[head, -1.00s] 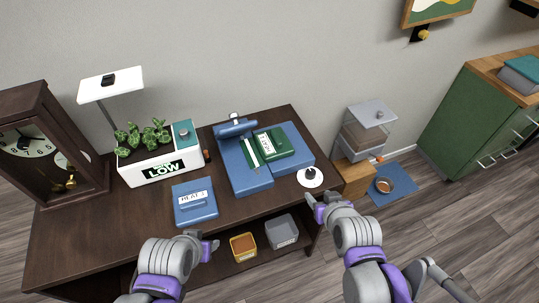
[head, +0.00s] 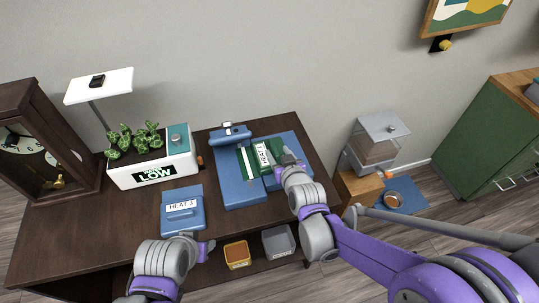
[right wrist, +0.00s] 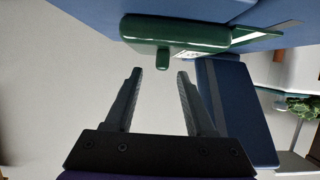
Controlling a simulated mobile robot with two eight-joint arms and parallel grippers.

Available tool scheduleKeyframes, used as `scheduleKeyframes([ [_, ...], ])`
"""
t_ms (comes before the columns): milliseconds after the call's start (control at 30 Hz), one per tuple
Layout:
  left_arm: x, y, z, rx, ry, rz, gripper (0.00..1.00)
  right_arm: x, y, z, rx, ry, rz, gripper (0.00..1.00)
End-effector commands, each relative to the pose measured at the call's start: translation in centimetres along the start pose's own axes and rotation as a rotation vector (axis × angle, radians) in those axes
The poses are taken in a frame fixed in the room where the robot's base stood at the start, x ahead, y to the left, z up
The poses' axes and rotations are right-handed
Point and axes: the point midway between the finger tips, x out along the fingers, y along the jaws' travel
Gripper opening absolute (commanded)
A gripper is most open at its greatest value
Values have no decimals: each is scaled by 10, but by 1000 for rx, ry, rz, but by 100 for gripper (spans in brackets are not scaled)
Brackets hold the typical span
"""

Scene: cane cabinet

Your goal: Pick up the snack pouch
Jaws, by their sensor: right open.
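A green, flat item with a white label (head: 262,155), which I take for the snack pouch, lies on the blue appliance (head: 243,192) on the dark table. My right gripper (head: 285,158) is at its right side in the head view and partly covers it. In the right wrist view the green item (right wrist: 172,32) lies just beyond my right gripper's open, empty fingers (right wrist: 158,75). A small green nub on it points towards the gap between them. My left gripper (head: 207,247) is low over the table's front edge; its jaws are not clear.
A blue box with a white label (head: 182,218) stands left of the appliance. Behind it are a white planter (head: 152,172) and a dark clock (head: 35,150). An orange bin (head: 237,255) and a grey bin (head: 278,240) sit on the lower shelf.

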Motion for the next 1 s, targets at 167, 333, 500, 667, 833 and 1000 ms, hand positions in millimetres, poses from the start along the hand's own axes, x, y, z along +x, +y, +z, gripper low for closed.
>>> scheduleKeyframes([
  [167,-2,0,-2,0,1,0,50,25,-2,1,-1,0,-1,55],
  [333,-3,0,-3,0,2,0,50,43,-2,1,0,0,0,55],
  [500,-3,0,-3,0,2,0,50,46,-2,1,0,0,0,55],
  [667,-3,0,-2,0,2,0,50,45,-2,1,0,0,0,46],
  [833,-3,0,-2,0,2,0,50,45,-2,1,0,0,0,15],
  [1000,-3,0,-2,0,2,0,50,45,-2,1,0,0,0,0],
])
